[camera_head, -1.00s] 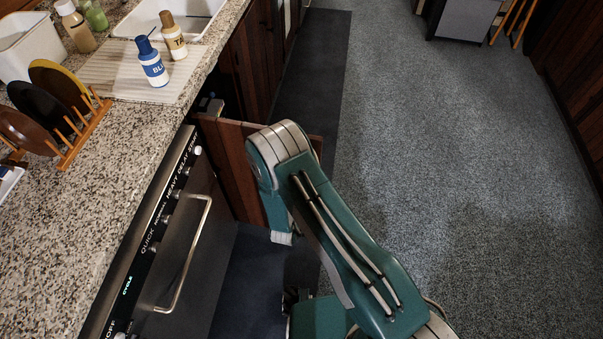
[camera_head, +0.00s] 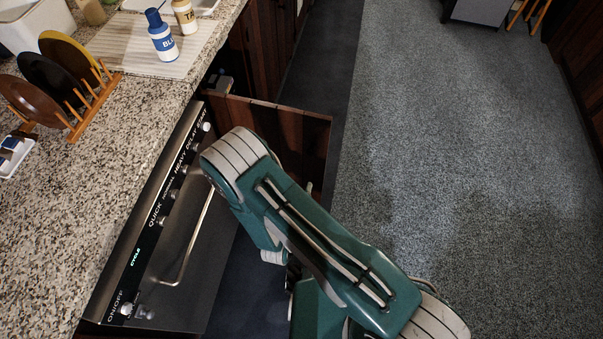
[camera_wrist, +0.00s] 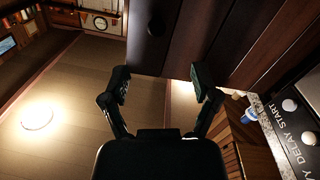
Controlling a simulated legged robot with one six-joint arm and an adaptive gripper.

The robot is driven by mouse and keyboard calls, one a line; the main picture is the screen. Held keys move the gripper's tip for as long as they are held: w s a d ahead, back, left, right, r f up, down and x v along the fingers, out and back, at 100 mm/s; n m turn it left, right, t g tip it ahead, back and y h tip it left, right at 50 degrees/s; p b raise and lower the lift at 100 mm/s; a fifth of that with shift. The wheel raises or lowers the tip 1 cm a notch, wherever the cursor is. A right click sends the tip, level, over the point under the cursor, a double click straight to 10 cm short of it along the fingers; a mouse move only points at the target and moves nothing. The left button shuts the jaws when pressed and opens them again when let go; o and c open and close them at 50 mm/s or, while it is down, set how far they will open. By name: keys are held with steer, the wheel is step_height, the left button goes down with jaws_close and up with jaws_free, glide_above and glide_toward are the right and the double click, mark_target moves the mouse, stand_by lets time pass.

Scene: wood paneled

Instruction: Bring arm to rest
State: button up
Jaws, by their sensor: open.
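My teal arm fills the lower middle of the head view, folded at its elbow beside the dishwasher. My gripper shows in the wrist view (camera_wrist: 163,84), with its two dark fingers spread apart and nothing between them. A dark wooden panel (camera_wrist: 210,38) with a round dark knob lies beyond the fingertips in that view; I cannot tell whether they touch it. In the head view the gripper itself is hidden or too dark to make out behind the arm.
A wooden panel (camera_head: 305,135) stands out from the cabinets past the dishwasher (camera_head: 165,235). The granite counter (camera_head: 75,200) holds a plate rack (camera_head: 95,105), a blue-labelled bottle (camera_head: 162,38) and a tan-labelled bottle (camera_head: 185,17). Grey carpet (camera_head: 470,160) is clear at the right.

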steer(key=shift+s, duration=0.2)
stand_by(0.4)
steer(key=m+g+y, duration=0.3)
steer(key=g+y, duration=0.1)
steer(key=g, duration=0.2)
glide_toward(299, 118)
steer(key=w, duration=0.4)
step_height(299, 118, up, 8)
steer(key=s+d+g+y, duration=0.1)
steer(key=d, duration=0.2)
steer(key=s+d+r+g, duration=0.1)
steer(key=s+d+r, duration=0.4)
steer(key=s, duration=0.3)
steer(key=s+d+r+n+g+h, duration=0.1)
steer(key=s+d+r+g, duration=0.1)
steer(key=s+d+r, duration=0.2)
steer(key=s+d+r+n+g, duration=0.1)
steer(key=s+d+r+g, duration=0.1)
steer(key=s+d+r, duration=0.3)
steer(key=s+d, duration=0.4)
steer(key=s, duration=0.4)
steer(key=shift+r+h, duration=0.3)
